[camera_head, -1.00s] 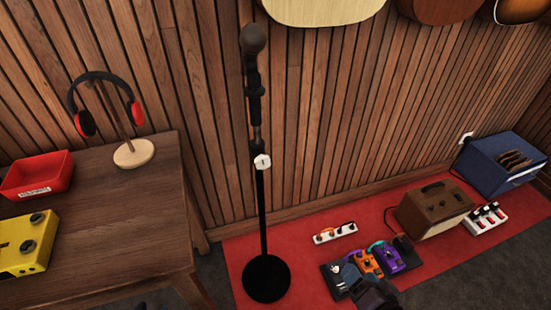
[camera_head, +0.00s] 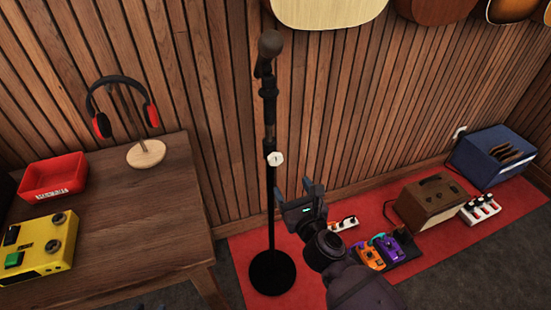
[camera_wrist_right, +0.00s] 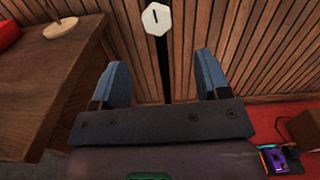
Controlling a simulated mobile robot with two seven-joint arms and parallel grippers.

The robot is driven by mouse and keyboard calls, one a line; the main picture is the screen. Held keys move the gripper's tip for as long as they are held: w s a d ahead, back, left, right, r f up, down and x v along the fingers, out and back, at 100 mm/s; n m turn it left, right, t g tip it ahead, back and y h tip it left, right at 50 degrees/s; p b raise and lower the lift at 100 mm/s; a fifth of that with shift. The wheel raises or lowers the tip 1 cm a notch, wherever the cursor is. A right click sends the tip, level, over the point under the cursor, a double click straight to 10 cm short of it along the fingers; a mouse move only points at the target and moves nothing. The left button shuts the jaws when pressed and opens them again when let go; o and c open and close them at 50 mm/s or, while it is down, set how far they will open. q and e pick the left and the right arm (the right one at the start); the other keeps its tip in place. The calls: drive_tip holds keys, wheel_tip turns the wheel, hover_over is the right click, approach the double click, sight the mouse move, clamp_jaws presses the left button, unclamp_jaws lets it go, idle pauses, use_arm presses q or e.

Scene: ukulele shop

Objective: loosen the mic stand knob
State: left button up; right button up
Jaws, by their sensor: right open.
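The mic stand (camera_head: 271,215) stands upright on a round black base (camera_head: 272,272) with a microphone (camera_head: 271,44) at its top. Its white knob (camera_head: 276,158) sits partway up the pole and also shows at the top of the right wrist view (camera_wrist_right: 157,18), with a short dark mark on its face. My right gripper (camera_head: 301,194) is open and empty, to the right of the pole and lower than the knob in the head view. In the right wrist view its two blue fingers (camera_wrist_right: 165,82) stand apart, with the knob beyond them. My left gripper is not in view.
A wooden table (camera_head: 150,230) on the left holds a red tray (camera_head: 54,178), a yellow pedal (camera_head: 38,246) and headphones (camera_head: 151,115) on a stand. A red mat (camera_head: 240,262) carries pedals, a brown amplifier (camera_head: 433,200) and a blue box (camera_head: 490,160). Guitars hang above.

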sight(276, 162)
drive_tip(key=shift+m, duration=0.4)
drive_tip(key=b+x, duration=0.1)
drive_tip(key=x, duration=0.8)
drive_tip(key=shift+w+a+f, duration=0.15)
drive_tip(key=shift+w+a, duration=0.15)
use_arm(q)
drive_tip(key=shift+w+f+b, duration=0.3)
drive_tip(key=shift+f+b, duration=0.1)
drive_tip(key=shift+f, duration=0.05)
use_arm(e)
drive_tip(key=shift+x, duration=0.75)
